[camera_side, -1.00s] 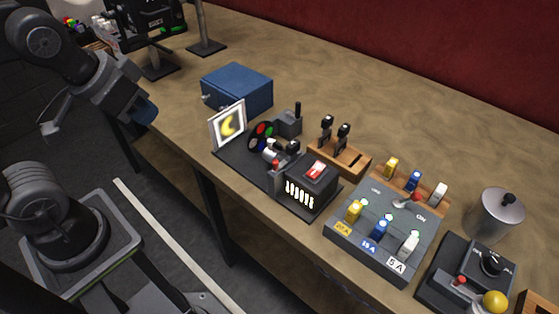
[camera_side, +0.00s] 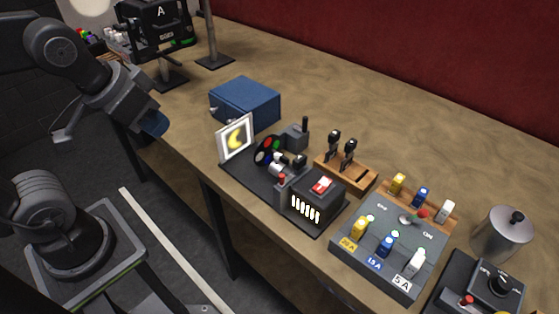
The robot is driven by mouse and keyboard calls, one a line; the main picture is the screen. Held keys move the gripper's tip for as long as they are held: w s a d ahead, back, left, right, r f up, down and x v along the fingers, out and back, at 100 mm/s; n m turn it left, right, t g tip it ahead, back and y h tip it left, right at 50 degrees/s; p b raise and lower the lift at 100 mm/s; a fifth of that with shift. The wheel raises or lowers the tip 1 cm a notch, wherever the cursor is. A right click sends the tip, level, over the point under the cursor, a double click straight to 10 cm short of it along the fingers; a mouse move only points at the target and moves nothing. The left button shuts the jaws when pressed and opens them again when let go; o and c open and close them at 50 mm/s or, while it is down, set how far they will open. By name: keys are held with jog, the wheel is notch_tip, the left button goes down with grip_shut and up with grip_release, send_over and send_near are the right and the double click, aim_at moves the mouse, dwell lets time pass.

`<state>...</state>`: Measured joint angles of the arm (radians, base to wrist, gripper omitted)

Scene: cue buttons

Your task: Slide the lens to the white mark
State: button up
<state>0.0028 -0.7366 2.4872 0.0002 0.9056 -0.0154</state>
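A dark optical bench (camera_side: 240,174) stands on the table, with a lit screen (camera_side: 236,137) showing a yellow crescent at its far left end. A color disc (camera_side: 266,151) stands by the screen. A small pale cylinder (camera_side: 277,168), perhaps the lens, sits between the disc and the lamp box (camera_side: 316,204). I cannot make out a white mark on the bench. My gripper (camera_side: 154,124) hangs left of the table edge, well apart from the bench. It looks empty, but its fingers are too small to tell open from shut.
A blue box (camera_side: 245,103) stands behind the screen. A wooden rack (camera_side: 345,172) with black-handled pieces and a grey fuse panel (camera_side: 389,246) lie to the right. A metal canister (camera_side: 500,233) stands far right. The table behind is mostly clear.

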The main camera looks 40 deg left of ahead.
jog(key=o, duration=0.5)
jog(key=w, duration=0.1)
jog(key=w+d+r+n+g, duration=0.1)
jog(key=w, duration=0.1)
jog(key=w+r+n, duration=0.1)
jog(key=w, duration=0.1)
jog(key=shift+w+d+r+g, duration=0.15)
jog(key=shift+d+r+g, duration=0.05)
jog(key=shift+d+g, duration=0.15)
jog(key=shift+c, duration=0.2)
jog(key=shift+o, duration=0.2)
jog(key=w, duration=0.1)
jog(key=w+d+n+g, duration=0.1)
jog(key=w, duration=0.1)
jog(key=w+d+n, duration=0.1)
jog(key=shift+w+r, duration=0.2)
jog(key=shift+w, duration=0.2)
jog(key=n+g, duration=0.3)
jog(key=n, duration=0.2)
send_near(277, 154)
notch_tip(277, 154, down, 9)
jog(key=shift+s+f, duration=0.1)
jog(key=shift+f, duration=0.15)
grip_shut()
